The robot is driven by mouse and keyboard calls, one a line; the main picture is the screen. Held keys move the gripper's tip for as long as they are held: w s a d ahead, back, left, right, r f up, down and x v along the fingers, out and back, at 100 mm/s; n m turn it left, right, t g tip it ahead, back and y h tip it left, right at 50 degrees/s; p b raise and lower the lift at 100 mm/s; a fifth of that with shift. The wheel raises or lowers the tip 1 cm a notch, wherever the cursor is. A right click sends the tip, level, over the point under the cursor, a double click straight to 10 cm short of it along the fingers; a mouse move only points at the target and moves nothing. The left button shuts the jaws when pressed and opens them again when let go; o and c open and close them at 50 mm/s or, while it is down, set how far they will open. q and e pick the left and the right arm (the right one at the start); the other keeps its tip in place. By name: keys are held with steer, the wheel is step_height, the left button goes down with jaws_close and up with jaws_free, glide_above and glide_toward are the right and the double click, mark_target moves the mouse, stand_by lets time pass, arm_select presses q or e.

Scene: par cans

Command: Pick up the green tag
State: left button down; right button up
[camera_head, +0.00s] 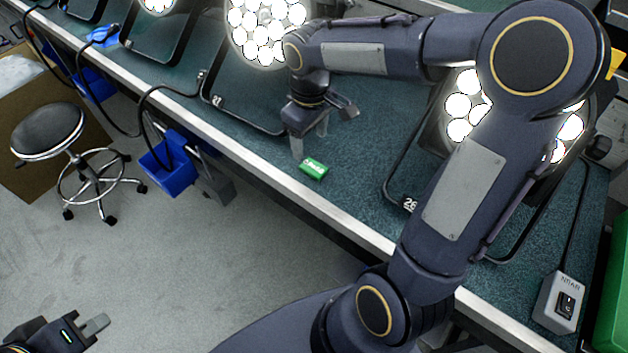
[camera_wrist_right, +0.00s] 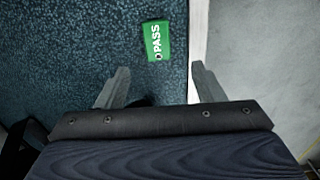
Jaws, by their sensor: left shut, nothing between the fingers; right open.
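A green tag (camera_head: 314,169) with white lettering lies flat on the dark teal bench top (camera_head: 247,122), near the bench's front edge. In the right wrist view the tag (camera_wrist_right: 157,41) reads "PASS" and lies beyond the fingertips, roughly between their lines. My right gripper (camera_head: 311,143) is open and empty, just above and behind the tag in the head view; its fingers also show in the right wrist view (camera_wrist_right: 158,77). My left gripper (camera_head: 95,326) is shut and empty at the lower left of the head view, over the floor, far from the bench.
Lit par cans (camera_head: 265,30) on black stands stand along the bench; another (camera_head: 463,105) is partly hidden behind my right arm. A grey switch box (camera_head: 560,303) sits at the right end. A stool (camera_head: 48,131) stands on the floor.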

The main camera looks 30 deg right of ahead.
mark_target(308, 163)
steer(key=f, duration=0.2)
steer(key=f+b, duration=0.1)
steer(key=f, duration=0.2)
steer(key=w+f, duration=0.1)
steer(key=f, duration=0.2)
steer(key=shift+f, duration=0.2)
steer(key=c, duration=1.1)
steer(key=shift+o, duration=0.2)
steer(key=shift+r, duration=0.15)
